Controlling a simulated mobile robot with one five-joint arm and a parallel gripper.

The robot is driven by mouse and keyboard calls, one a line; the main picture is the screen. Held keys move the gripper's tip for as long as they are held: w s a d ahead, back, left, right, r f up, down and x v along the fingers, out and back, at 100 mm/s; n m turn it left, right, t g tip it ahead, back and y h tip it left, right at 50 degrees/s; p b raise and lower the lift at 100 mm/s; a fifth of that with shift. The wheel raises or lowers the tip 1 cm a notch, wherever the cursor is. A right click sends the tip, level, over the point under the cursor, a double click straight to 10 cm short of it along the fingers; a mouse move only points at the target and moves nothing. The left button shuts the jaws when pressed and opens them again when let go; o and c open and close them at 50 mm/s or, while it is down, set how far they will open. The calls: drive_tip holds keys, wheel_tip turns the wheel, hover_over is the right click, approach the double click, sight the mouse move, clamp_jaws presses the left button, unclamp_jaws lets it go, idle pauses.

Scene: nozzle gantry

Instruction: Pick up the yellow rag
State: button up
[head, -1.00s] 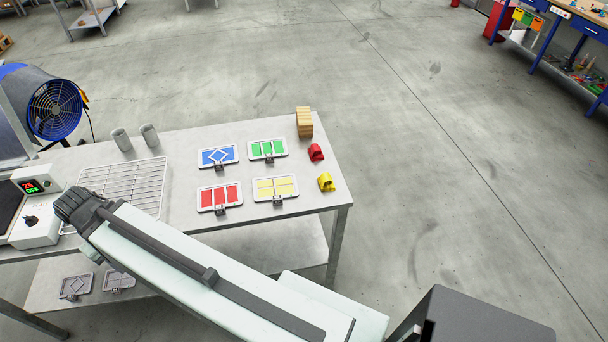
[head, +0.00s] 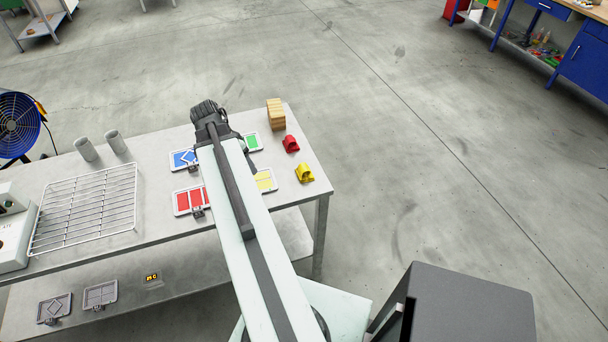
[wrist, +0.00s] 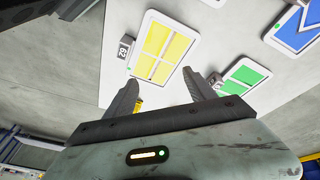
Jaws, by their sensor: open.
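The yellow rag (head: 305,173) is a small crumpled yellow shape near the right end of the grey table (head: 292,190) in the head view. It lies right of the yellow-panelled tray (head: 265,181) and in front of a small red item. My gripper (wrist: 172,88) is open and empty in the wrist view, its two dark fingers spread over the table. A small yellow patch (wrist: 138,104) shows beside the left finger; I cannot tell whether it is the rag. In the head view my arm reaches over the trays, left of the rag, and its fingers are hidden.
The red item (head: 290,144) and a wooden block stack (head: 276,114) stand near the table's right end. Blue (head: 183,160), green (head: 252,142) and red (head: 190,201) panelled trays lie partly under my arm. A wire rack (head: 85,208) and two grey cups are left.

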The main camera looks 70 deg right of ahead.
sight(305, 166)
drive_tip(key=s+d+m+g, duration=0.2)
drive_tip(key=s+d+m, duration=0.65)
drive_tip(key=s, duration=0.65)
drive_tip(key=shift+n+t, duration=0.3)
drive_tip(key=shift+n, duration=0.35)
drive_tip(key=b+x, duration=0.4)
drive_tip(key=d+b+x, duration=0.1)
drive_tip(key=b+x, duration=0.3)
drive_tip(key=shift+d, duration=0.15)
drive_tip(key=shift+r, duration=0.2)
drive_tip(key=c, duration=1.1)
wheel_tip(305, 166, up, 10)
drive_tip(key=p, duration=1)
